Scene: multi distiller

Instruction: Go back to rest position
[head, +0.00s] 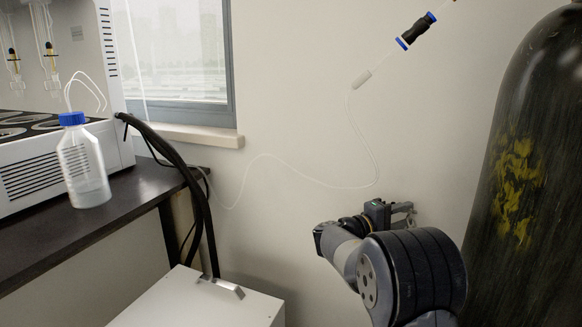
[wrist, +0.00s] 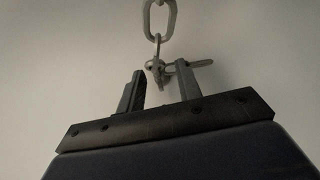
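In the wrist view, my gripper (wrist: 160,82) points at a pale wall. Its two dark fingers stand apart with a gap between them. A metal chain (wrist: 160,15) hangs from the top of the view, with a small clasp (wrist: 157,66) at its lower end. The clasp shows between the fingertips; a metal bar extends right beside the right finger. Neither finger visibly closes on the clasp; contact is unclear. In the head view, my gripper (head: 403,210) is small and partly hidden by my wrist, in front of the wall, left of a gas cylinder.
The dark, yellow-marked gas cylinder (head: 520,190) stands close at right. A blue-capped bottle (head: 83,165) stands on a dark bench (head: 100,222) by a white machine (head: 32,168). A white box (head: 200,303) sits below. A thin tube (head: 300,184) loops across the wall.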

